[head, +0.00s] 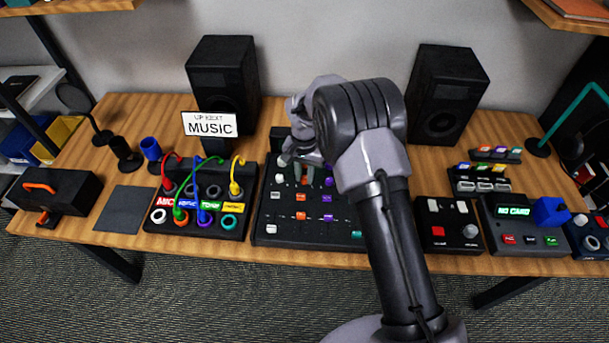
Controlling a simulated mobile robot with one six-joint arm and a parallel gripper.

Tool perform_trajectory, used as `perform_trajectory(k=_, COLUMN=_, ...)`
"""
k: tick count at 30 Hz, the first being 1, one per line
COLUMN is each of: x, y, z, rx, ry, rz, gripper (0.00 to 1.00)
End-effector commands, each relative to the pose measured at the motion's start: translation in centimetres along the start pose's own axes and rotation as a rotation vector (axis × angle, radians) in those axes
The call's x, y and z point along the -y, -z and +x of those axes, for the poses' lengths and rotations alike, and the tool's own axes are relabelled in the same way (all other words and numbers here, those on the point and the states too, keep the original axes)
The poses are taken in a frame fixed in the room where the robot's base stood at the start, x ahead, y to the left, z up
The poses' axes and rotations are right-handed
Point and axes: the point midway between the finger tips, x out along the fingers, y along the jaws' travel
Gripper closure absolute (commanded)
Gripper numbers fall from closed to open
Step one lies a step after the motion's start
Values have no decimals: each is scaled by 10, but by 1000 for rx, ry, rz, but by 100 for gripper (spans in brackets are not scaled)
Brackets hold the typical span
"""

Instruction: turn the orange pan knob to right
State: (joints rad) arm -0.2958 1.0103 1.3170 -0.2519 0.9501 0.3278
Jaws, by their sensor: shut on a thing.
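The mixer (263,225) is a black panel in the middle of the table, with columns of white, orange, purple and teal controls. My gripper (302,174) reaches down over the upper part of the orange column. It is shut on a small control there, which fits the orange pan knob. The knob itself is hidden by the fingers, so its turn angle cannot be told. Lower in the same column, an orange button (301,197) and an orange control below it (300,215) show. My arm covers the mixer's right part.
A patch box (200,222) with coloured cables stands close left of the mixer. Two black speakers (222,75) (443,95) and a MUSIC sign (210,124) stand behind. A red-button box (447,228) and a NO CARD device (515,225) are right.

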Motion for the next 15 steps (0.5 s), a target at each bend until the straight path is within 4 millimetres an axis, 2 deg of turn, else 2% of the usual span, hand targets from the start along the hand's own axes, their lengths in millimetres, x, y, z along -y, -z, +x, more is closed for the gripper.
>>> perform_trajectory(k=6, x=0, y=0, z=0, rx=0, ry=0, rz=98, gripper=100)
perform_trajectory(k=15, x=0, y=0, z=0, rx=0, ry=0, rz=155, gripper=100)
